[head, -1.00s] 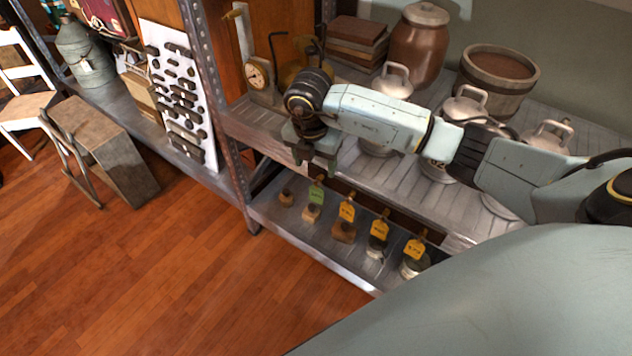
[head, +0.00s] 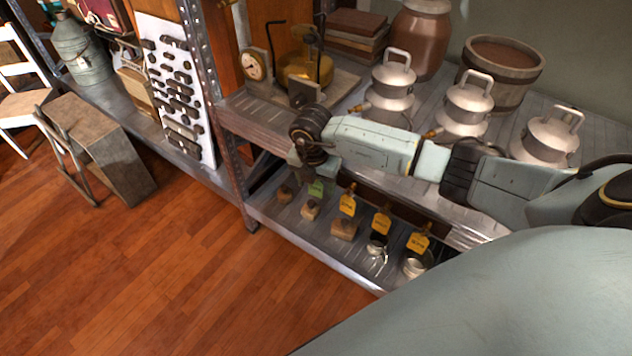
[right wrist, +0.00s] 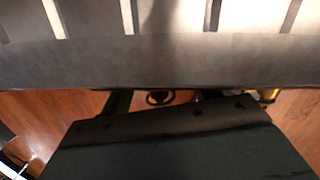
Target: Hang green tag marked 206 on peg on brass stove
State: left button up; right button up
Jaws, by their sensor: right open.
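The brass stove (head: 303,72) sits on a board on the upper shelf, above and behind my right gripper. Dark upright rods show around the stove; which one is the peg I cannot tell. My left gripper is not in view.
Several yellow tags, such as this one (head: 347,205), stand to the right of the green one. The upper shelf's front edge (head: 262,137) lies close to my right arm. Metal cans (head: 465,108) stand behind the arm. A gauge (head: 254,66) stands left of the stove.

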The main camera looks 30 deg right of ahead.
jog(key=c, duration=1.1)
jog(key=shift+o, duration=0.2)
jog(key=shift+r, duration=0.15)
jog(key=shift+r+p, duration=0.25)
jog(key=shift+p, duration=0.2)
jog(key=shift+s+a+p, duration=0.2)
jog(key=shift+a+p, duration=0.2)
jog(key=shift+s+a, duration=0.15)
jog(key=shift+a, duration=0.2)
jog(key=shift+s+a, duration=0.1)
jog(key=shift+a, duration=0.1)
jog(key=shift+p, duration=0.3)
